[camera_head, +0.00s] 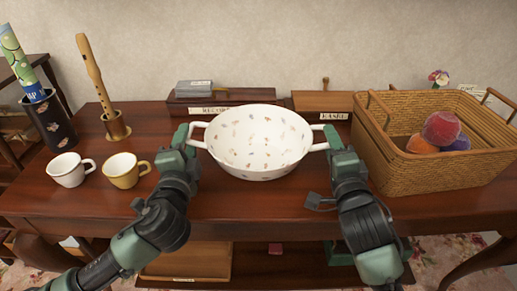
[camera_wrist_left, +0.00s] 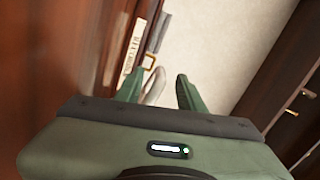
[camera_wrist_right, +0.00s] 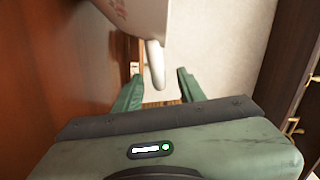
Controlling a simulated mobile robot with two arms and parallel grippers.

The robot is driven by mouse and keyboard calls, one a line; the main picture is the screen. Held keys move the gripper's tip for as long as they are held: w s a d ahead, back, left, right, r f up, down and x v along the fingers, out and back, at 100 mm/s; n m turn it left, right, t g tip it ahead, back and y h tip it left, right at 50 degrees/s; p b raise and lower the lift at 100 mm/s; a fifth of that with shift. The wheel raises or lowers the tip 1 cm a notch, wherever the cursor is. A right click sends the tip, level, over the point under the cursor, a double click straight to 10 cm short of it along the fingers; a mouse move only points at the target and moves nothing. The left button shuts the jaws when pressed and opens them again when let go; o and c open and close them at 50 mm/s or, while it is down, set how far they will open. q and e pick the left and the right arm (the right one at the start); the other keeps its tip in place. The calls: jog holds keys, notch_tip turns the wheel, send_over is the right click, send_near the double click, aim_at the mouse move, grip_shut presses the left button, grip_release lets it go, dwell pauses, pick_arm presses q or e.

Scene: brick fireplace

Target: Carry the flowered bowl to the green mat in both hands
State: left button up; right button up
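The white flowered bowl (camera_head: 258,140), with a handle on each side, is upright over the middle of the table; I cannot tell whether it touches the wood. My left gripper (camera_head: 186,136) is at its left handle. In the left wrist view that handle (camera_wrist_left: 154,87) shows between the spread fingers (camera_wrist_left: 158,92), with a gap on one side. My right gripper (camera_head: 332,138) is at the right handle. In the right wrist view the handle (camera_wrist_right: 156,66) reaches between the spread fingers (camera_wrist_right: 158,90). I cannot make out a green mat in any view.
A wicker basket (camera_head: 420,175) with several yarn balls stands at the right. White (camera_head: 68,169) and yellow (camera_head: 124,170) cups stand at the left, near my left arm. Labelled boxes (camera_head: 222,102) lie behind the bowl. The wooden table (camera_head: 255,215) is clear in front.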

aim_at(192, 123)
pick_arm(q)
jog(key=shift+w+a, duration=0.1)
jog(key=shift+w, duration=1.85)
pick_arm(e)
jog(key=shift+w+a, duration=0.1)
jog(key=shift+w, duration=1.85)
pick_arm(q)
grip_shut()
pick_arm(e)
grip_shut()
pick_arm(q)
jog(key=shift+r, duration=0.15)
jog(key=shift+r, duration=0.2)
pick_arm(e)
jog(key=shift+r, duration=0.2)
